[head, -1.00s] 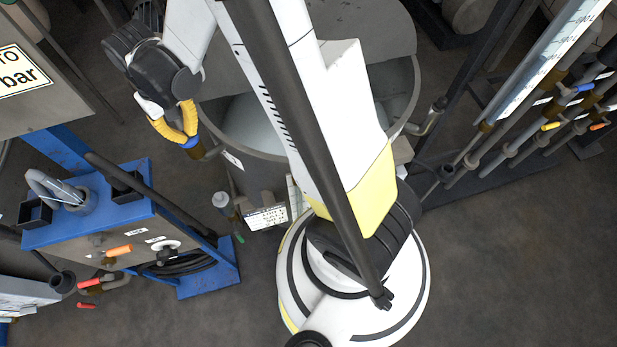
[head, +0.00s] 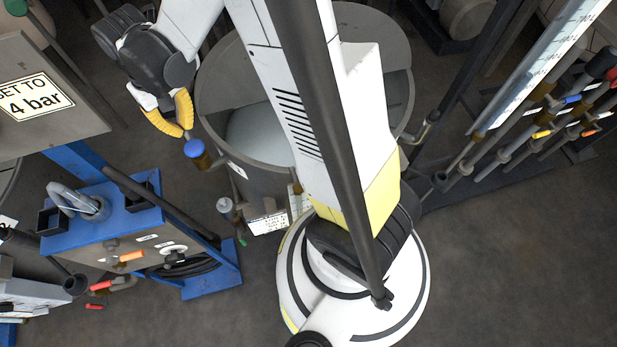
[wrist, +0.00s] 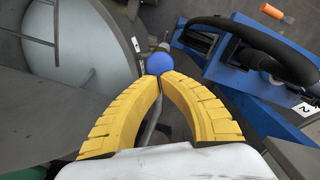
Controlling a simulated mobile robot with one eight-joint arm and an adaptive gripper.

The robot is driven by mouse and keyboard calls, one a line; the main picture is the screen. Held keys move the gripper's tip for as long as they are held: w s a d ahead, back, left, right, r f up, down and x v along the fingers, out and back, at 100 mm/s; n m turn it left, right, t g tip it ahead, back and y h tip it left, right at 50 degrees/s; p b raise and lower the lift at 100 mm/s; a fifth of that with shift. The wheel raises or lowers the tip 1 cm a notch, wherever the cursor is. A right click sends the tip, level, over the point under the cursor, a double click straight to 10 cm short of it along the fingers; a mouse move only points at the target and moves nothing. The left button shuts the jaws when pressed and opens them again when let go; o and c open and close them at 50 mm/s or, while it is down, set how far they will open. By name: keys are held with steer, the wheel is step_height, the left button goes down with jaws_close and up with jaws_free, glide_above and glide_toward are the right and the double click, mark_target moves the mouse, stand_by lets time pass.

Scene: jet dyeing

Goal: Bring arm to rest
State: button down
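My gripper (head: 186,128) has yellow ridged fingers and is at the upper left of the head view, above the near left side of a round grey vessel. In the wrist view my gripper (wrist: 160,80) has its fingertips together or very nearly so, with nothing visible between them. A round blue knob (head: 194,148) lies just past the fingertips. It also shows in the wrist view (wrist: 160,62), directly beyond the tips. A small gap shows between fingers and knob in the head view. My arm reaches across the vessel, bent at the upper left.
The open grey vessel (head: 240,165) stands behind my arm. A blue bench (head: 130,205) with a hose and valves is at the left. A grey panel (head: 45,130) marked 4 bar is above it. Pipes with coloured handles (head: 545,133) are at the right. Floor is clear at lower right.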

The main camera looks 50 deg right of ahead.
steer(key=shift+r, duration=0.1)
stand_by(0.5)
steer(key=shift+s+b, duration=0.1)
steer(key=shift+b, duration=0.3)
steer(key=shift+s+r+t+b, duration=0.1)
steer(key=shift+s+t+b, duration=0.2)
steer(key=shift+b, duration=0.35)
steer(key=s+f+n+t+b, duration=0.1)
steer(key=s+t+b, duration=0.5)
steer(key=s+b, duration=0.6)
steer(key=shift+f+t+b, duration=0.3)
steer(key=shift+f+b, duration=0.5)
steer(key=shift+b, duration=0.35)
